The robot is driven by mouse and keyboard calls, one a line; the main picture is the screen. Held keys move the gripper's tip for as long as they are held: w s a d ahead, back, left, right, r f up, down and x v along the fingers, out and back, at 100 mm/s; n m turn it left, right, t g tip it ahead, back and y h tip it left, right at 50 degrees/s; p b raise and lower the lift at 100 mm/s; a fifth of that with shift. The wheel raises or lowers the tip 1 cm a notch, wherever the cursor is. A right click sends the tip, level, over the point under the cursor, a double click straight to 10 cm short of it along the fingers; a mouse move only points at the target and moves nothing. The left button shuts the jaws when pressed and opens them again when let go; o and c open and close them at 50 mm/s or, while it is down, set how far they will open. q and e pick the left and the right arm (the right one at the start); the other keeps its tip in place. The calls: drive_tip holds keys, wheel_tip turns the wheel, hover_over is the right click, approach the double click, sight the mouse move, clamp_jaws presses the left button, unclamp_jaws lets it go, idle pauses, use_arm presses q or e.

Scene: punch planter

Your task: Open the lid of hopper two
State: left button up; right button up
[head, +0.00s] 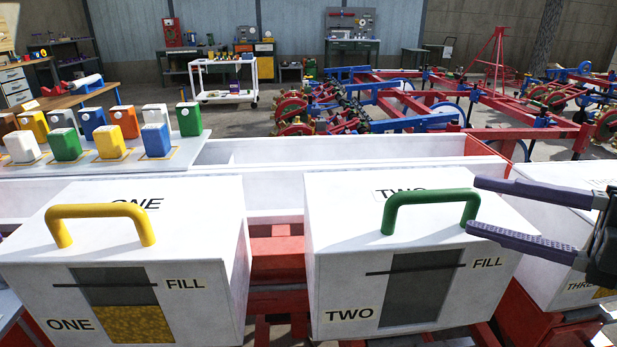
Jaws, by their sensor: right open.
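Hopper two (343,281) is a white box marked TWO with a dark window under a fill line; no grain shows in the window. Its lid (340,215) lies shut on top and carries a green arched handle (432,197). My right gripper (478,206) comes in from the right, open and empty. Its two dark fingers point left, close to the right end of the green handle. I cannot tell whether they touch it. My left gripper is not in view.
Hopper one (215,310), with a yellow handle (98,210) and yellow grain in its window, stands to the left. Hopper three (572,278) is partly hidden behind my right gripper. Several coloured containers (110,140) stand on a shelf at the back left.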

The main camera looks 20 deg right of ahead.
sight(404, 219)
drive_tip(key=shift+w+a, duration=0.25)
drive_tip(key=shift+w, duration=0.05)
drive_tip(key=x, duration=0.8)
drive_tip(key=shift+w+a+f, duration=0.1)
drive_tip(key=shift+w+a, duration=0.15)
drive_tip(key=shift+a, duration=0.05)
clamp_jaws()
idle(0.9)
